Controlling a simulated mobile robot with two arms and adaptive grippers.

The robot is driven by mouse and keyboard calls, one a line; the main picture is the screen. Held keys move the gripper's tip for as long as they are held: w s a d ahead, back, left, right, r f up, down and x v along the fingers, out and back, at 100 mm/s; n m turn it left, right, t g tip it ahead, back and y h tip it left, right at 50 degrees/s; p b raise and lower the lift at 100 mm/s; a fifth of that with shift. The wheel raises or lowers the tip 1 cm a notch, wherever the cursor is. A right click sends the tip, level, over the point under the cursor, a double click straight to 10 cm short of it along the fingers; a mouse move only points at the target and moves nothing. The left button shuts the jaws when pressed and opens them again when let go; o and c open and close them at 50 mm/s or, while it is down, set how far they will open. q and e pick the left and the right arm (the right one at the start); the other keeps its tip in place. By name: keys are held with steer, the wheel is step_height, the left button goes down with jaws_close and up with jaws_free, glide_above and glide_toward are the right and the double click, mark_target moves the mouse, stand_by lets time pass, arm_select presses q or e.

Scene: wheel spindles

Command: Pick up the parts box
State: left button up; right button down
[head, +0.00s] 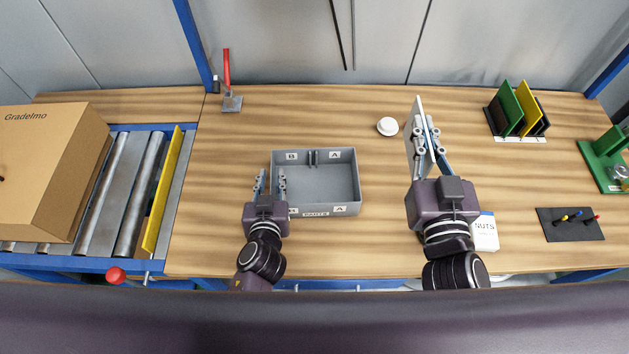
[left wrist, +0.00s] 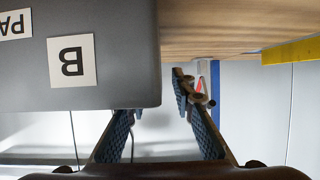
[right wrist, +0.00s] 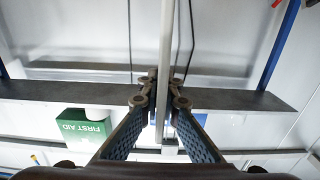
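The grey parts box (head: 330,209) sits on the table, open at the top, with A, B and PARTS labels. My left gripper (head: 271,178) is open at its left wall, near the front corner. In the left wrist view the box's B-labelled wall (left wrist: 115,85) shows upside down; one finger passes behind its rim and the other is outside. The wall lies between the fingers, with a gap to the outer one. My right gripper (head: 429,135) is shut on a thin white panel (head: 409,150), held upright right of the box; the panel's edge (right wrist: 166,50) also shows between its fingers.
A white NUTS box (head: 485,233) stands beside my right arm. A round white object (head: 387,126) lies behind the parts box. A roller conveyor (head: 123,195) with a yellow rail (head: 162,190) and a carton (head: 50,165) is at left. A red-handled clamp (head: 230,100) stands at the back.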

arm_select(q)
steer(key=shift+w+f, duration=0.15)
steer(key=shift+w, duration=0.1)
arm_select(e)
steer(key=shift+r, duration=0.1)
arm_select(q)
steer(key=shift+s, duration=0.1)
steer(key=shift+c, duration=0.4)
arm_select(e)
steer(key=shift+s, duration=0.1)
arm_select(q)
jaws_close()
steer(key=shift+r, duration=0.25)
steer(key=shift+r, duration=0.25)
arm_select(e)
steer(key=shift+r, duration=0.2)
arm_select(q)
step_height(320, 180, up, 19)
steer(key=shift+r, duration=0.15)
